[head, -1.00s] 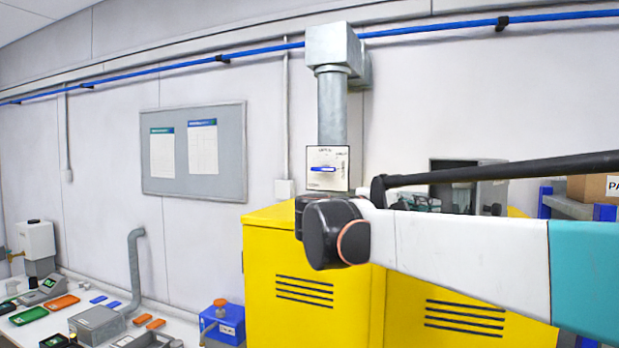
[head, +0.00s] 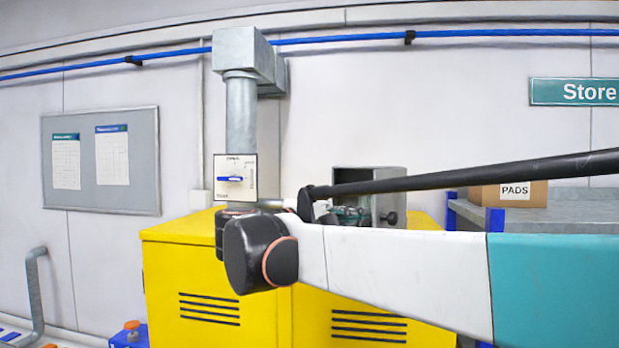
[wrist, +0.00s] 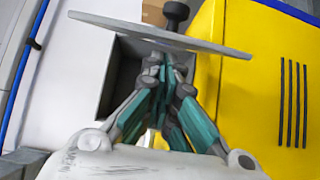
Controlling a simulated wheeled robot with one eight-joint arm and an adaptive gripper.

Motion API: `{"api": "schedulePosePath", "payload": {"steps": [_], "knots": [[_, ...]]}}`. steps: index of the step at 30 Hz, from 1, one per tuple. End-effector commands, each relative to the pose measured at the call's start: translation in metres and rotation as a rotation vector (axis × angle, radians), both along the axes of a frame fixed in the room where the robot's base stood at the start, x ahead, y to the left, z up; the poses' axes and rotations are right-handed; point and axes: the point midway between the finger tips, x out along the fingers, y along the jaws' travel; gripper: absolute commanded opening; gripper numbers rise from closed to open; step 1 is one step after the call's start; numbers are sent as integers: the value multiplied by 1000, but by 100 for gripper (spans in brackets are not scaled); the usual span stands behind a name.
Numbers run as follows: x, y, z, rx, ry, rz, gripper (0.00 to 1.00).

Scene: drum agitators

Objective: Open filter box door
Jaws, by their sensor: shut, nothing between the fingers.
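The filter box (head: 347,171) is a grey box on top of the yellow cabinet, partly behind my arm in the head view. Its door (head: 392,186) stands open, with a black knob (head: 390,217) on its outer face. In the wrist view the door (wrist: 150,33) is a grey plate seen nearly edge-on, its knob (wrist: 175,13) pointing away from the fingers. My gripper (wrist: 163,65) is shut and empty, its fingertips on the door's inner side, close to the plate; contact cannot be told. The dark box interior (wrist: 120,78) shows beside the fingers. In the head view my gripper (head: 348,213) is partly hidden.
The yellow cabinet (head: 215,270) with slotted vents stands below the box. A switch panel (head: 235,178) and a grey duct (head: 241,115) are left of it. A shelf (head: 565,215) with a PADS carton (head: 510,194) stands right.

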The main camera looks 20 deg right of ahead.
Motion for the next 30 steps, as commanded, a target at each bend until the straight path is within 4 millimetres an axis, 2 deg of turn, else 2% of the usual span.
{"api": "schedulePosePath", "payload": {"steps": [13,22,30], "knots": [[-21,-10,0,0,0,106,0],[-48,-22,0,0,0,251,0],[-66,-35,0,0,0,253,0]]}}
